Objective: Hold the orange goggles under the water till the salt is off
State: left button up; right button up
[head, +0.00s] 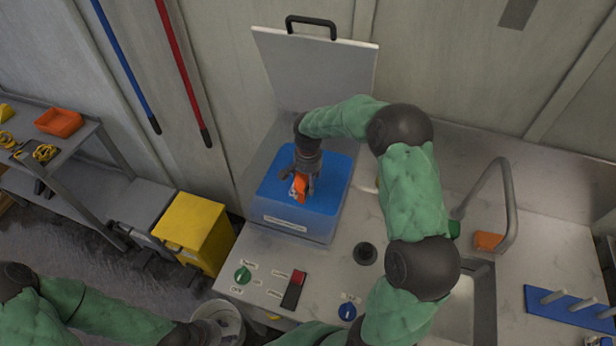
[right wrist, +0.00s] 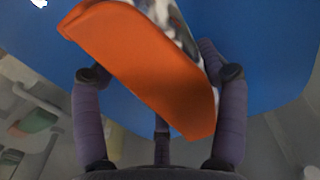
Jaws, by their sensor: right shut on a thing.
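The orange goggles (head: 299,187) are in my right gripper (head: 304,184), over the blue interior of an open-lidded basin (head: 285,226) on the counter. In the right wrist view the goggles (right wrist: 150,70) show a broad orange side with white and grey patches behind it. The right gripper's dark fingers (right wrist: 160,110) stand on both sides of them. I cannot tell whether the goggles touch the blue surface. A grey tap (head: 507,195) arches over the sink at the right, away from the goggles. My left gripper (head: 193,333) is at the lower edge beside a pale bucket; its fingers are unclear.
The basin's raised lid (head: 320,70) stands behind my right arm. A green knob (head: 242,275), a red-and-black switch (head: 294,290) and a blue knob (head: 346,311) sit on the counter's front. A yellow bin (head: 195,230) stands left. A blue peg rack (head: 570,307) is at right.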

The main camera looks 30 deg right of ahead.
notch_tip(320, 180, down, 6)
jog(key=b, duration=0.2)
jog(key=shift+r+b, duration=0.2)
jog(key=shift+b, duration=0.2)
jog(key=shift+f+b, duration=0.9)
jog(key=shift+f, duration=0.4)
dwell(0.9)
notch_tip(320, 180, up, 26)
jog(key=p, duration=1.5)
jog(key=shift+r, duration=0.15)
dwell(0.6)
dwell(1.2)
